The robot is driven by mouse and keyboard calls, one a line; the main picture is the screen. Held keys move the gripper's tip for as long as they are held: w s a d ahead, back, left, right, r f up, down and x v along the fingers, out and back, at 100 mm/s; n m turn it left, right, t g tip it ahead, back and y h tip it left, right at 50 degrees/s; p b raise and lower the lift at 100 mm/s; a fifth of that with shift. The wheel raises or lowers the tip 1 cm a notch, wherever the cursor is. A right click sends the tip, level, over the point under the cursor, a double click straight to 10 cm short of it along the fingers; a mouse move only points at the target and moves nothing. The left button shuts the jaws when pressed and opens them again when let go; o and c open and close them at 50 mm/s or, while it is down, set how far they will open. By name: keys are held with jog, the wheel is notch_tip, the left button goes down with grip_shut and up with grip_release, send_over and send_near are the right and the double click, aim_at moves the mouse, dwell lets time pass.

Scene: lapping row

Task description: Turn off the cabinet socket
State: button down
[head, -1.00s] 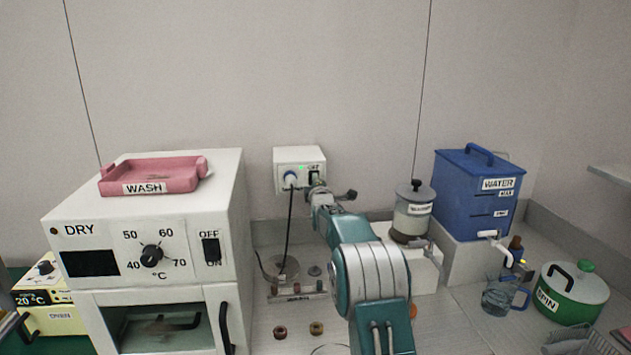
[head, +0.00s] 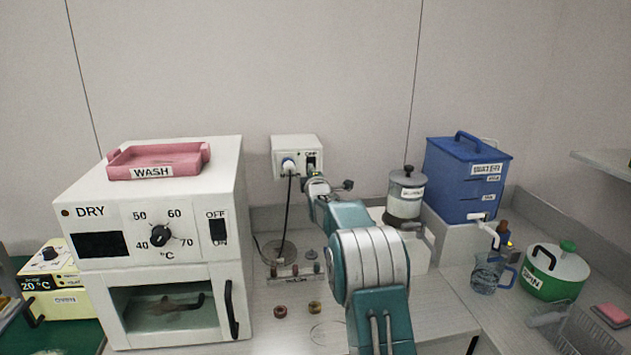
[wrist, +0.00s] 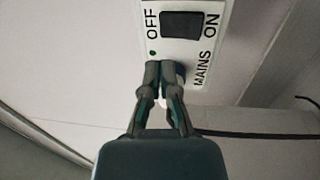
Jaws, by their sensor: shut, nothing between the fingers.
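The cabinet socket (head: 286,144) is a white box on the back wall with a plug and black cord. In the wrist view the socket (wrist: 205,72) has a black rocker switch (wrist: 181,25) between the words OFF and ON, and the label MAINS. A small indicator (wrist: 153,53) looks dark green and unlit. Which side of the rocker is pressed is hard to tell. My gripper (wrist: 161,68) is shut and empty, its tips close to the socket face below the switch. In the head view my gripper (head: 311,174) partly covers the socket's lower right.
A white drying oven (head: 174,285) with a pink WASH tray (head: 165,158) stands left. A lidded jar (head: 406,200) and blue water tank (head: 465,180) stand right. Small parts lie on the bench below the socket. The black cord (head: 286,215) hangs beside my arm.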

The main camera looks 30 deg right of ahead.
jog(key=s, duration=0.8)
jog(key=shift+s+a+r, duration=0.25)
jog(key=shift+s+r, duration=0.05)
jog(key=shift+r, duration=0.1)
jog(key=shift+a, duration=0.1)
jog(key=s+a+r+m+g+y, duration=0.3)
jog(key=s+a+m+g, duration=0.35)
jog(key=s+a, duration=0.85)
jog(key=s+a+f+m+g, duration=0.2)
jog(key=s+f, duration=0.1)
jog(key=s, duration=0.7)
jog(key=s+a+f+m+g+y, duration=0.1)
jog(key=s+a+f+m+g, duration=0.1)
jog(key=s, duration=0.8)
jog(key=s+a+f+m+g+y, duration=0.1)
jog(key=s+a+f+m+g, duration=0.1)
jog(key=s, duration=0.9)
notch_tip(320, 180, down, 2)
jog(key=shift+a+f+m, duration=0.2)
jog(key=shift+a+m, duration=0.3)
jog(key=shift+m, duration=0.75)
